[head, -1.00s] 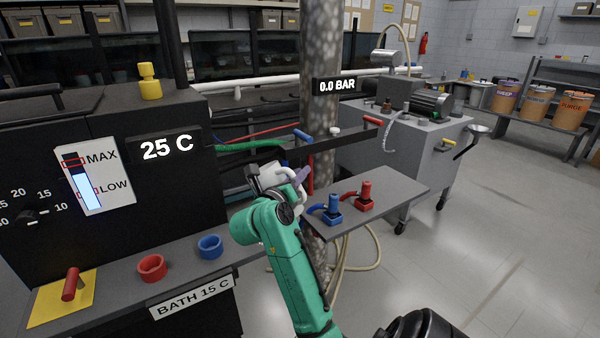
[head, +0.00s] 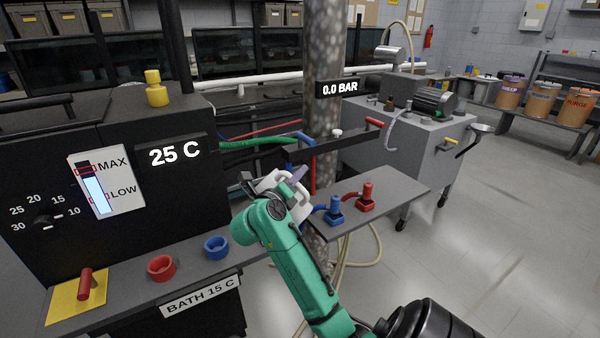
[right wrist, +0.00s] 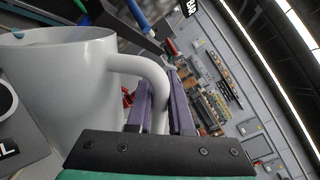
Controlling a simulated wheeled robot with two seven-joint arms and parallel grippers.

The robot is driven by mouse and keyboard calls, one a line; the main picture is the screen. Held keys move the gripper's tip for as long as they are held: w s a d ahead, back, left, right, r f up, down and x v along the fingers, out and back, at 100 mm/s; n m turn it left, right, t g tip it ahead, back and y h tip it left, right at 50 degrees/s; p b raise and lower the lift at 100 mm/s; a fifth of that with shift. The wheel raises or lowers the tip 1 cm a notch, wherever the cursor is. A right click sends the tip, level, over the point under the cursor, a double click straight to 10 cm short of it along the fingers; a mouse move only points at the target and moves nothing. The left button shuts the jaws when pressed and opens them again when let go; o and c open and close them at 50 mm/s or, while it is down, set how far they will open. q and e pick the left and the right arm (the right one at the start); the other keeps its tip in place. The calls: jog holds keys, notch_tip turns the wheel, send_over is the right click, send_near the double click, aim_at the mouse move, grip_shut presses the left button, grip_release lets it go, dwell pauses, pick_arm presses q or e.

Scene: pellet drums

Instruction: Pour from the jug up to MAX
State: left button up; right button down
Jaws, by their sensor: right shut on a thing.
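My right gripper (right wrist: 172,102) is shut on the handle of a white jug (right wrist: 65,90). In the head view, the jug (head: 268,182) is partly hidden by my green arm and is held over the bench. The wrist view shows the room strongly tilted relative to the jug, so the jug is tipped. A little bluish content shows at its rim; I cannot see a stream. The level gauge (head: 98,195) on the black tank has MAX and LOW marks; its pale column stands above LOW and a little below MAX. My left gripper is out of view.
A yellow plug (head: 156,90) stands on the tank. A red ring (head: 161,268), a blue ring (head: 216,247) and a red lever (head: 86,284) are on the bench. Blue (head: 334,210) and red (head: 365,196) fittings sit on the side shelf, near a mottled column (head: 322,60).

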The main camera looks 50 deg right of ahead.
jog(key=shift+w+a+r+n+p, duration=0.1)
jog(key=shift+w+r+n+p, duration=0.15)
jog(key=shift+w+n+p, duration=0.55)
jog(key=shift+w+a+f+n+p, duration=0.2)
jog(key=shift+w+n+p, duration=0.2)
jog(key=shift+n+p, duration=0.35)
jog(key=shift+w+a+f+n+p, duration=0.15)
jog(key=shift+w+n+p, duration=0.3)
jog(key=shift+p, duration=0.45)
jog(key=shift+s+f, duration=0.1)
jog(key=shift+s, duration=0.15)
jog(key=shift+s+r+m, duration=0.2)
jog(key=shift+m, duration=0.1)
jog(key=shift+s+d+m+b, duration=0.1)
jog(key=shift+s+m+b, duration=0.2)
jog(key=shift+m+b, duration=0.1)
jog(key=shift+s+r+m, duration=0.2)
jog(key=shift+s+m, duration=0.2)
